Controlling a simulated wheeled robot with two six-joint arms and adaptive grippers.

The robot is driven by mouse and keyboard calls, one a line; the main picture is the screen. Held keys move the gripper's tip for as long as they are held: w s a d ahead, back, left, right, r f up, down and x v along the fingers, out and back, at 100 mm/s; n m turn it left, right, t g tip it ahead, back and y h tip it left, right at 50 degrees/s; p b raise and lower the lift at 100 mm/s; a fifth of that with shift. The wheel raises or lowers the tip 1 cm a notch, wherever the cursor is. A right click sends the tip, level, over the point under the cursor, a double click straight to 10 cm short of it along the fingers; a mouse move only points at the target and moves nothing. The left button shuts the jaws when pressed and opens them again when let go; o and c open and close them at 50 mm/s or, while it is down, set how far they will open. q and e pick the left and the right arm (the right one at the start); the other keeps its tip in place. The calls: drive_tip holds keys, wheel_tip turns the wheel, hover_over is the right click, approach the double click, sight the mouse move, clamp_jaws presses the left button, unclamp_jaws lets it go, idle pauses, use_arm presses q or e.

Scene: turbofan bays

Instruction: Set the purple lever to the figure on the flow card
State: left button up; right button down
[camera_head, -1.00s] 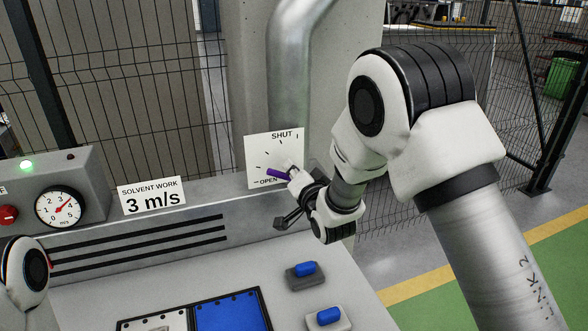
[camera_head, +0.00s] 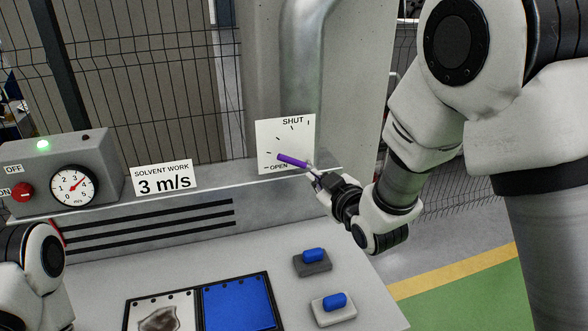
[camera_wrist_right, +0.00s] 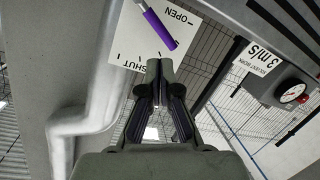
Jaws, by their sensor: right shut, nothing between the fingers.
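The purple lever (camera_head: 292,160) is on a white dial plate (camera_head: 298,133) marked SHUT at the top and OPEN at the lower left. The lever points left and slightly up, a little above the OPEN mark. The lever also shows in the wrist view (camera_wrist_right: 158,29). The flow card (camera_head: 165,177) reads SOLVENT WORK 3 m/s. The round m/s gauge (camera_head: 74,185) has its red needle pointing up and right, near 3. My right gripper (camera_head: 316,179) is shut and empty, just right of and below the lever. In the wrist view its fingertips (camera_wrist_right: 160,66) look apart from the lever. My left gripper is out of view.
A grey box with a red knob (camera_head: 23,192) and a lit green lamp (camera_head: 43,145) holds the gauge. A pipe (camera_head: 301,60) rises behind the plate.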

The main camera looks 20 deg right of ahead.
sight(292, 161)
drive_tip(key=w+a+f+n+g+y+p, duration=0.1)
drive_tip(key=w+n, duration=0.4)
drive_tip(key=n, duration=0.8)
drive_tip(key=w+a+f+n+g+p, duration=0.1)
drive_tip(key=w+n, duration=0.4)
drive_tip(key=n, duration=0.8)
drive_tip(key=shift+w+a+f+g+y+p, duration=0.35)
drive_tip(key=shift+f+g, duration=0.25)
drive_tip(key=shift+f, duration=0.3)
drive_tip(key=shift+a, duration=0.1)
